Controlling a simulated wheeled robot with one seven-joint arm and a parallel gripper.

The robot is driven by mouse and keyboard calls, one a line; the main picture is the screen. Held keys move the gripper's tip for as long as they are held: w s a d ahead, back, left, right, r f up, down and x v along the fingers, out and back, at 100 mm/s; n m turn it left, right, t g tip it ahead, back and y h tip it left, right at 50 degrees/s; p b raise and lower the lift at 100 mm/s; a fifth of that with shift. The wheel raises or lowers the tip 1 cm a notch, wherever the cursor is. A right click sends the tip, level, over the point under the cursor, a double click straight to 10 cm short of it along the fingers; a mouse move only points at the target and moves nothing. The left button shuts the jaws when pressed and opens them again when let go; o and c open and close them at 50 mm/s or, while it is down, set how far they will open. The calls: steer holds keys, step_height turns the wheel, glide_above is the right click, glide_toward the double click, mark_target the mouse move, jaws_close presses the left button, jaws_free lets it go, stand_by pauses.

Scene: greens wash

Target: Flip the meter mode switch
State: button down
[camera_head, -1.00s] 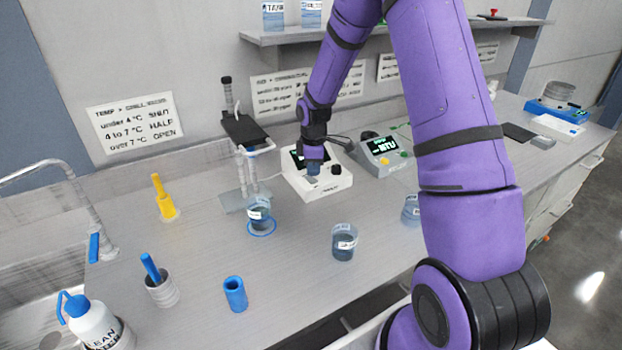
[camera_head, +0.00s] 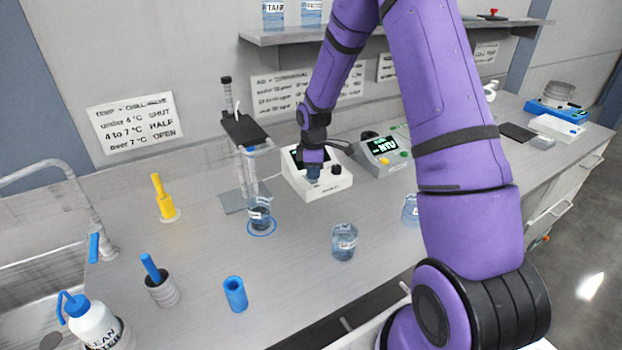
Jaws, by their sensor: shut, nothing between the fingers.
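A white meter box (camera_head: 333,190) with a dark screen and dark knobs stands on the bench, right of the sampling stand. My gripper (camera_head: 313,177) is shut and empty, pointing down at the front face of this meter. It covers part of the screen and panel. The mode switch cannot be made out. I cannot tell whether the fingertips touch the panel. A grey meter (camera_head: 384,155) with a green "NTU" display stands just to its right.
A shelf (camera_head: 290,36) hangs above.

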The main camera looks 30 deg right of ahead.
steer(key=shift+f, duration=0.6)
stand_by(0.3)
steer(key=shift+r, duration=3.55)
steer(key=shift+r, duration=0.2)
steer(key=s+a+r+m+t+h, duration=0.1)
steer(key=s+a+r+m, duration=0.2)
steer(key=s+r, duration=0.55)
steer(key=s+a+r+m+t, duration=0.1)
steer(key=s+a+r+m, duration=0.3)
steer(key=r, duration=0.7)
steer(key=s+r+m+t, duration=0.1)
steer(key=s+r+m, duration=0.1)
steer(key=s, duration=0.8)
steer(key=s+a+r+m+t+y, duration=0.1)
steer(key=s+r, duration=0.4)
steer(key=s, duration=0.6)
steer(key=shift+a+m+t, duration=0.3)
steer(key=shift+m+t, duration=0.3)
steer(key=shift+m, duration=0.4)
